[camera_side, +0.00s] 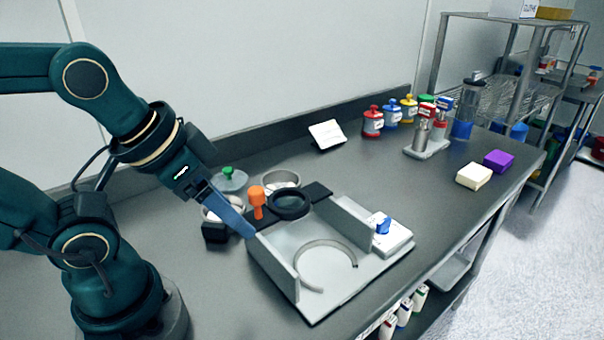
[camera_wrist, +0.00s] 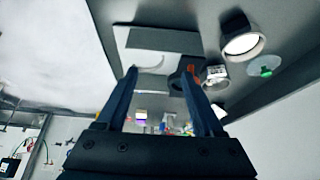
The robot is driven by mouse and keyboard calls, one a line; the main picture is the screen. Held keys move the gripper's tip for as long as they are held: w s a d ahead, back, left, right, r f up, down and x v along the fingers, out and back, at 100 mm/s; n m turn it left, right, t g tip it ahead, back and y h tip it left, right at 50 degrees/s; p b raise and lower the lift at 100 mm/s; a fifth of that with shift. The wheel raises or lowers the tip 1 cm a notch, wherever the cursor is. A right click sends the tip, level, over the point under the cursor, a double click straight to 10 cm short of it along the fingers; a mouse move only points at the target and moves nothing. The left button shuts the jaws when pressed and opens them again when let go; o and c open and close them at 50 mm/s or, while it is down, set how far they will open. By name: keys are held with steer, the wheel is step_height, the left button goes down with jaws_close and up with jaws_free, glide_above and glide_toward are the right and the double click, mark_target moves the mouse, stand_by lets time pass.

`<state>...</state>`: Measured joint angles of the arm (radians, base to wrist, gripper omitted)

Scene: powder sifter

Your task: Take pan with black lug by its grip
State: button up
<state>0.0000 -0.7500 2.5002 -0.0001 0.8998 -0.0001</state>
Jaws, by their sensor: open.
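The pan with the black lug is a round, shallow metal pan (camera_side: 211,214) on the table left of the sifter base. Its black block-like lug (camera_side: 215,233) faces the front. In the wrist view a metal pan (camera_wrist: 243,43), which seems to be this one, lies right of my fingers, with a dark patch above it. My gripper (camera_side: 244,224) reaches down between this pan and the sifter base in the side view, partly covering the pan's right side. In the wrist view my gripper (camera_wrist: 158,74) has its two blue fingers apart with nothing between them. I cannot tell its exact height.
The grey sifter base (camera_side: 350,282) with upright walls stands just right. An orange knob (camera_side: 257,201), a black ring (camera_side: 290,204), a second metal pan (camera_side: 281,179) and a green-knobbed lid (camera_side: 228,180) crowd behind my gripper. The table front left is clear.

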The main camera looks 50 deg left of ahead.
steer(key=m+g, duration=0.6)
steer(key=m, duration=0.3)
glide_above(223, 225)
step_height(223, 225, down, 10)
steer(key=shift+w+a+r, duration=0.1)
steer(key=shift+a+f, duration=0.1)
steer(key=shift+f, duration=2.6)
jaws_close()
